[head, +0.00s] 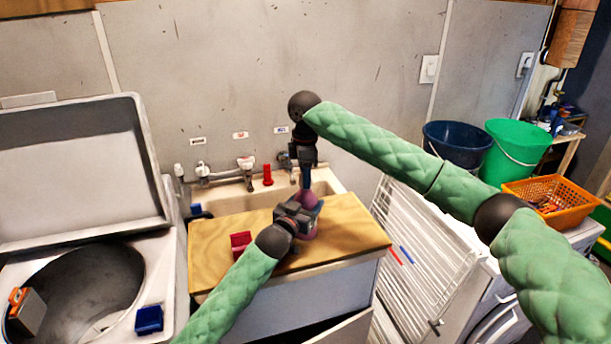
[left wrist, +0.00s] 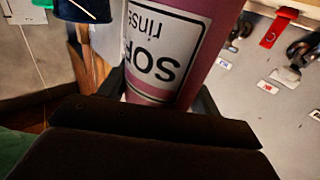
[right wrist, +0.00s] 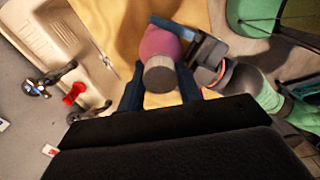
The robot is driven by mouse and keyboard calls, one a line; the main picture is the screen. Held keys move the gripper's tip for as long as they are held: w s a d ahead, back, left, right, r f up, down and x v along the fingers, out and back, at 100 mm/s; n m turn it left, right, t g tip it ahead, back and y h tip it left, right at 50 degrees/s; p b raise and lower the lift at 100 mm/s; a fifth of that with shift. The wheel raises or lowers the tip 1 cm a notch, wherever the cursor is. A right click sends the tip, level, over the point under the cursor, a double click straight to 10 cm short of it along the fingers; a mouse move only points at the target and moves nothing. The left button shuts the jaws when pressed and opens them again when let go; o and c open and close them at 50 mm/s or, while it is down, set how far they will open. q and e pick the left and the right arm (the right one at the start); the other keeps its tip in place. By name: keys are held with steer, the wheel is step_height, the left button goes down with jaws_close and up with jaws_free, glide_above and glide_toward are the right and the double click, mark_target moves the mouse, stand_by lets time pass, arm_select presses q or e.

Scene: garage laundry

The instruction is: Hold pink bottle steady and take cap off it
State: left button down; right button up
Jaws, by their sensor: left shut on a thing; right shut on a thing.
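The pink bottle (head: 310,231) stands upright on the wooden counter top (head: 349,222). My left gripper (head: 300,212) is shut around its body from the front. In the left wrist view the bottle (left wrist: 203,14) shows a white label with black letters between the fingers. My right gripper (head: 304,172) points down from above the bottle. In the right wrist view its fingers are shut on the greyish cap (right wrist: 159,76) at the bottle's top. The cap appears in line with the bottle; I cannot tell whether it is loose. The grippers hide parts of the bottle.
A sink with taps (head: 246,163) and a red object (head: 267,174) lies behind the counter. A red box (head: 240,243) sits left of my left gripper. An open washer (head: 75,270) stands left, a white drying rack (head: 425,270) right. Buckets and an orange basket (head: 553,196) are farther right.

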arm_select(q)
steer(key=shift+s, duration=0.1)
arm_select(e)
steer(key=n, duration=0.7)
steer(key=shift+w+d+r, duration=0.1)
steer(key=shift+w, duration=0.05)
steer(key=n, duration=0.4)
arm_select(q)
steer(key=shift+d, duration=0.1)
arm_select(e)
steer(key=n, duration=0.4)
steer(key=shift+r, duration=0.4)
steer(key=shift+r, duration=0.7)
steer(key=shift+r, duration=0.1)
steer(key=shift+r, duration=1.9)
arm_select(q)
steer(key=shift+c, duration=1.2)
jaws_free()
